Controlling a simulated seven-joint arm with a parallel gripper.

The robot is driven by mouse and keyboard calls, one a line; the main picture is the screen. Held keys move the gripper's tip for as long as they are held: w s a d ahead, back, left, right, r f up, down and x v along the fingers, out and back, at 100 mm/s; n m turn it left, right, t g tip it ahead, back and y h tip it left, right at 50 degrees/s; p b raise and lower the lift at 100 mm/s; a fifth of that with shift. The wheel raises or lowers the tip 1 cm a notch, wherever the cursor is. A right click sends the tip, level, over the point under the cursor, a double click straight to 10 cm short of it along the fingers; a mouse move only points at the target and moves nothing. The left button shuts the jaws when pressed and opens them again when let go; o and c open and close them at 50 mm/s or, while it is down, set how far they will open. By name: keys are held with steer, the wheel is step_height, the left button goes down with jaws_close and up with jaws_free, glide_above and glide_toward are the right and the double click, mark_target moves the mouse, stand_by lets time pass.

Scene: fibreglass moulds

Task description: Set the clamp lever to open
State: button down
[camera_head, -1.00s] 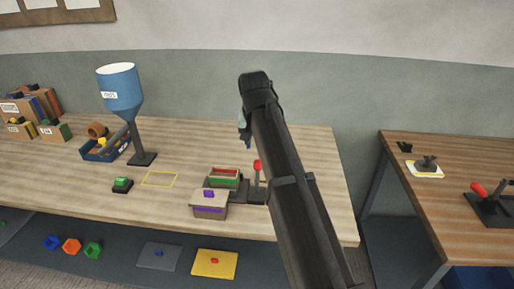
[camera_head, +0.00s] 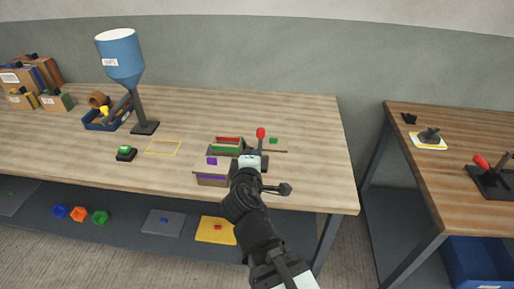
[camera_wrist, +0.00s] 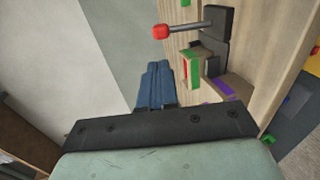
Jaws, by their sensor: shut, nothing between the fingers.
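A lever with a red knob (camera_head: 261,133) stands about upright on the middle table, beside a small green-and-red mould (camera_head: 227,145). In the wrist view its red knob (camera_wrist: 160,32) sits on a grey shaft that runs to a dark base (camera_wrist: 215,50). My gripper (camera_head: 250,160) is shut and empty, just in front of the lever in the head view, and hides its lower part. In the wrist view the closed blue-grey fingers (camera_wrist: 159,68) are apart from the knob. A second red-handled lever (camera_head: 481,161) lies tilted on a dark base on the right table.
A box with purple parts (camera_head: 211,181) stands left of my gripper. A blue hopper (camera_head: 120,55) on a stand and a green button (camera_head: 125,152) are further left. The table's right end (camera_head: 325,165) is clear. A gap separates the two tables.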

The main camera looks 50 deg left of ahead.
mark_target(261, 132)
steer(key=x, duration=1.3)
steer(key=shift+w+a, duration=0.15)
steer(key=shift+w+a, duration=1)
steer(key=shift+a, duration=0.05)
steer(key=shift+d+r, duration=0.1)
steer(key=r+v, duration=0.2)
steer(key=v, duration=1.2)
steer(key=shift+w+a+r, duration=0.25)
steer(key=shift+a+r, duration=0.05)
